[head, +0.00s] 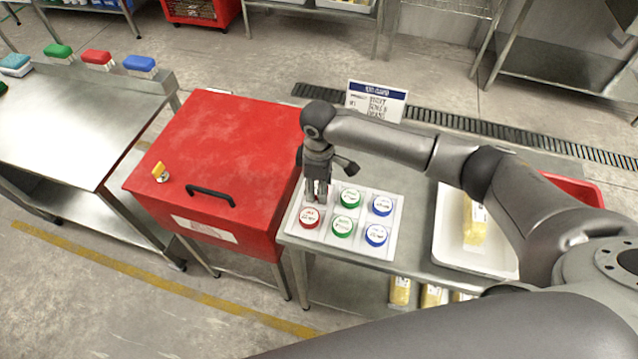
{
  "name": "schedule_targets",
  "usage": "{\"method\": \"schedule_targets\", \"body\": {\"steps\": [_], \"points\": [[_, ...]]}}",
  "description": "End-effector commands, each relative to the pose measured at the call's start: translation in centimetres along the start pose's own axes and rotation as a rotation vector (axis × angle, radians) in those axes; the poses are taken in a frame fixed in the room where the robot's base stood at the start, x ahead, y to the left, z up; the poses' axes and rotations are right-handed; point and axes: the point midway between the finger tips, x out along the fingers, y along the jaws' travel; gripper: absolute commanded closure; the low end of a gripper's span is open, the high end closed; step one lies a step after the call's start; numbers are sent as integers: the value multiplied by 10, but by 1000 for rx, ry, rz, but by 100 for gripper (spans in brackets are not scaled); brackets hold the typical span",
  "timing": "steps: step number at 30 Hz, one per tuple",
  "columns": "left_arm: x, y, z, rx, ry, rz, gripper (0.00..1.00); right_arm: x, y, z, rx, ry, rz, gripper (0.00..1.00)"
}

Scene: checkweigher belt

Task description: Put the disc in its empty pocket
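The white disc tray (368,256) lies on the steel table. It holds a red-rimmed disc (309,217) at the front left, two green-rimmed discs (342,227) in the middle column and two blue-rimmed discs (376,235) in the right column. My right gripper (318,196) points down over the tray's back-left pocket, just behind the red-rimmed disc. Its fingers are close together and hide most of that pocket. I cannot tell whether a disc is between or under them. My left gripper is out of view.
A red lidded box (228,140) with a black handle stands close left of the tray. A sign (377,101) stands behind it. A white bin (490,258) with a yellow pack lies to the right, under my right arm. A steel bench (75,120) stands far left.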

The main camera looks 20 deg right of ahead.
Motion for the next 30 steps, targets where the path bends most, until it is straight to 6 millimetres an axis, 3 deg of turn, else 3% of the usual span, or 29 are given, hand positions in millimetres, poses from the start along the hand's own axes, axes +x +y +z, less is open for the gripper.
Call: {"method": "schedule_targets", "body": {"steps": [9, 10, 14, 30], "points": [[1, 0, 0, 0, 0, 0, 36, 12, -2, 0, 0, -2, -4, 84], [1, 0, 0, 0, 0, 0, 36, 12, -2, 0, -1, -2, -5, 53], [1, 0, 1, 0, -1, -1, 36, 14, -4, 1, -2, -4, -8, 37], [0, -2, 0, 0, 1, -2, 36, 10, -3, 1, -2, -5, -7, 36]]}}
